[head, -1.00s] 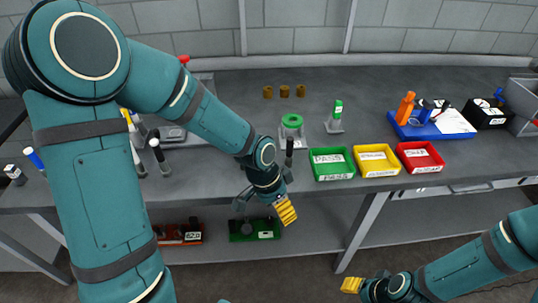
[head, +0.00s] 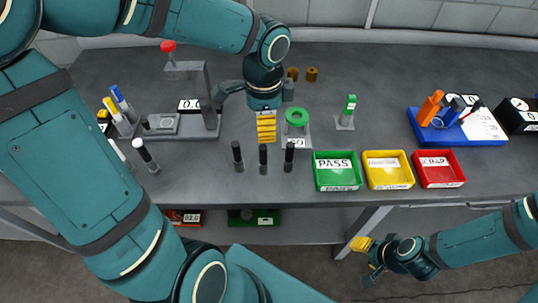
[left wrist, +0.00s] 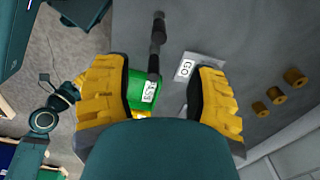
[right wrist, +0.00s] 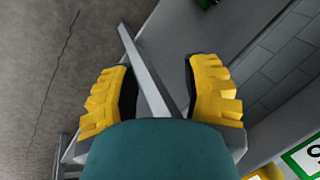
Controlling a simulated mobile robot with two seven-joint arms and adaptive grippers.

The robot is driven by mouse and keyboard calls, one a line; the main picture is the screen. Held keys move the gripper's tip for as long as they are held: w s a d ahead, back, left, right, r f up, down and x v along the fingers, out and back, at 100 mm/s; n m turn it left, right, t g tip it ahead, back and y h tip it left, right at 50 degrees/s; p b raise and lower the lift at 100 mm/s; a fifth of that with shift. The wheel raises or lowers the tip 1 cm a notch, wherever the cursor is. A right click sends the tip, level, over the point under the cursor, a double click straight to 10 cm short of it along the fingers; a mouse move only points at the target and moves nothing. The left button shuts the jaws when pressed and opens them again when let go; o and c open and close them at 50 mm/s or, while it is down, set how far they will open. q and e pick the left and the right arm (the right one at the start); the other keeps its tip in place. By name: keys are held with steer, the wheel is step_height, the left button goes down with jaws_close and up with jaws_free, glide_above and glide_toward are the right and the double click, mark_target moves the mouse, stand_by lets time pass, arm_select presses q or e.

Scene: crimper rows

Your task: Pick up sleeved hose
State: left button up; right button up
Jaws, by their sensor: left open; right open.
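Three dark upright hoses stand in a row near the table's front edge: left hose (head: 238,156), middle hose (head: 263,159) and right hose (head: 289,156). I cannot tell which has a sleeve. My left gripper (head: 266,138) is open and empty over the table, just behind the middle hose in the head view. In the left wrist view, a dark hose (left wrist: 157,38) shows beyond the open left fingers (left wrist: 160,95). My right gripper (head: 358,255) is low in front of the table, away from the hoses; its fingers (right wrist: 158,95) are open and empty.
A green ring gauge (head: 296,117) stands right of my left gripper. Green (head: 337,186), yellow (head: 388,184) and red (head: 438,182) bins line the front edge. A grey press-like stand (head: 210,100) is at left. Brown rings (left wrist: 276,95) sit at the back.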

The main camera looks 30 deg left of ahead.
mark_target(263, 155)
arm_select(q)
steer(key=f, duration=0.2)
steer(key=f+b, duration=0.1)
steer(key=f, duration=0.4)
steer(key=shift+s+f+b, duration=0.2)
steer(key=shift+s+b, duration=0.15)
steer(key=shift+b, duration=0.05)
step_height(263, 155, down, 5)
steer(key=shift+w+a+r+b, duration=0.1)
steer(key=shift+a+b, duration=0.05)
steer(key=shift+b, duration=0.7)
jaws_close()
arm_select(e)
steer(key=f, duration=0.1)
steer(key=s+f, duration=0.1)
steer(key=f, duration=0.1)
steer(key=shift+s+a+f, duration=0.1)
steer(key=shift+s+f, duration=0.1)
steer(key=shift+f, duration=0.1)
